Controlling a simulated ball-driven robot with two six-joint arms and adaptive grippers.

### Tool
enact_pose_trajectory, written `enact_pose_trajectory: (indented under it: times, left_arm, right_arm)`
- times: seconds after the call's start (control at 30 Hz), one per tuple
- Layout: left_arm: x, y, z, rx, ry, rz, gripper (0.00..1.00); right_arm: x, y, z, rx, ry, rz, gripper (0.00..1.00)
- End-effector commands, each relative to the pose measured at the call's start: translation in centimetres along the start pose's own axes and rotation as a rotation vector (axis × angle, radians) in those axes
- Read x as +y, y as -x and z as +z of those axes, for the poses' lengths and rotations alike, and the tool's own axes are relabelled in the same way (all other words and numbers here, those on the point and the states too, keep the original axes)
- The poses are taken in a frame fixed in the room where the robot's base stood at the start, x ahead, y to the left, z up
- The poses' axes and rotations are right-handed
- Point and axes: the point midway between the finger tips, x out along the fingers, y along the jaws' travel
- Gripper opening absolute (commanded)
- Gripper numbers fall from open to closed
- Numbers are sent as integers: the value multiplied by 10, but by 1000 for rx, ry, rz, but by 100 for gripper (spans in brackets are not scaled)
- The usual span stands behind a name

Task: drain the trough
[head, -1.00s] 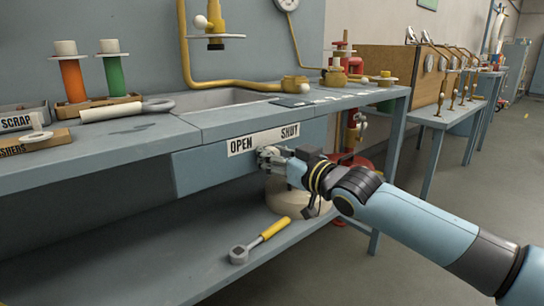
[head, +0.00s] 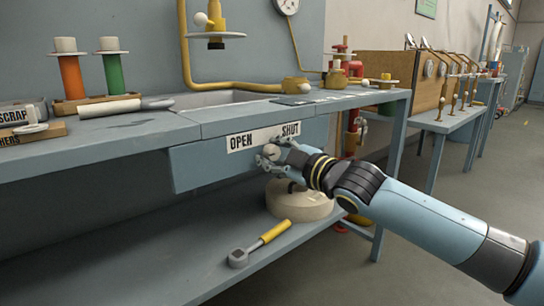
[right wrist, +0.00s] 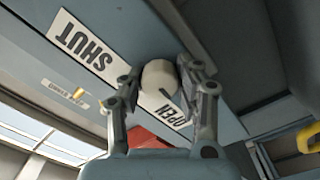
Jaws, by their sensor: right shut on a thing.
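The trough (head: 222,98) is a grey basin sunk in the blue-grey bench top. Below it, the front panel (head: 200,167) bears a white label (head: 262,137) reading OPEN on the left and SHUT on the right. A pale rounded knob (head: 270,152) stands at the panel just under the label, roughly between the two words. My right gripper (head: 272,158) is shut on this knob. In the right wrist view the knob (right wrist: 158,77) sits between the two fingers; how it joins the panel is hidden. My left gripper is out of view.
A pale round vessel (head: 300,203) and a yellow-handled wrench (head: 260,243) rest on the lower shelf. Orange (head: 71,77) and green (head: 113,73) cylinders stand on the bench at left. A brass pipe (head: 215,86) runs behind the trough. The floor at right is clear.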

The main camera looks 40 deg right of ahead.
Motion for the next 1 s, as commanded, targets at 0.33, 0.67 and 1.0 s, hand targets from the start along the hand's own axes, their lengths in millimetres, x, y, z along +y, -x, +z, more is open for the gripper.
enact_pose_trajectory:
  times: [0.33, 0.67, 1.0]
  left_arm:
    - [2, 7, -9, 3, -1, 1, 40]
    - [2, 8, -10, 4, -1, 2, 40]
    - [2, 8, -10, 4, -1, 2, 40]
  right_arm:
    - [-2, 0, 2, -4, 92, -3, 0]
    - [-2, 0, 2, -4, 101, -3, 0]
    - [-1, 0, 1, -3, 100, -2, 57]
